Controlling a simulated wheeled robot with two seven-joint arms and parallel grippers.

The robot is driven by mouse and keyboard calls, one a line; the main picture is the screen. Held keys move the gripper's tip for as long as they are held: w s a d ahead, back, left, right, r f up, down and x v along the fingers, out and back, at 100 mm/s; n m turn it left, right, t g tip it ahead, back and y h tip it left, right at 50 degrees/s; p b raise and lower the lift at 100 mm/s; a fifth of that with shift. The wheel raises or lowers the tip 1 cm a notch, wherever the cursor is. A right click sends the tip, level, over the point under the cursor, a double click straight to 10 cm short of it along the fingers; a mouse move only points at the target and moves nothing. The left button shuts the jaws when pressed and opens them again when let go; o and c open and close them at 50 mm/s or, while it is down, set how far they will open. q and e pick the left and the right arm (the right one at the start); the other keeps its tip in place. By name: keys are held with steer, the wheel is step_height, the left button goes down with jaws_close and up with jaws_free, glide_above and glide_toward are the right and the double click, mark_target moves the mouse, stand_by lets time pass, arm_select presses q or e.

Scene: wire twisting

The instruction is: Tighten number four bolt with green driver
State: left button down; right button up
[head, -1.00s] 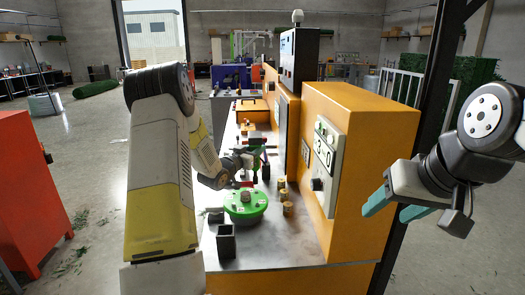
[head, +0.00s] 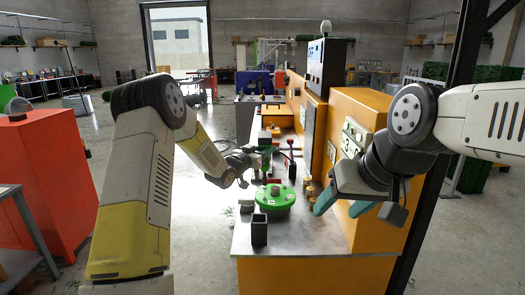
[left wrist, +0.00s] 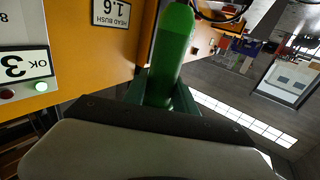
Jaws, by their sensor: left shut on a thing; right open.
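My left gripper (head: 262,157) is shut on the green driver (head: 267,153) above the workbench, just behind a round green plate (head: 274,203) in the head view. The driver's green handle (left wrist: 172,50) fills the upper middle of the left wrist view, between the gripper's fingers. The driver's tip cannot be made out. The green plate carries small bolts, but their numbers are not legible. My right gripper (head: 341,202) is open and empty, with its teal fingers in front of the orange machine.
A dark square cup (head: 259,231) stands at the bench's near edge. The orange machine (head: 365,103) borders the bench on the right. A red cabinet (head: 45,185) stands at the left.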

arm_select(q)
steer(key=shift+r, duration=0.1)
steer(key=shift+f, duration=3.95)
stand_by(0.8)
steer(key=shift+r, duration=0.1)
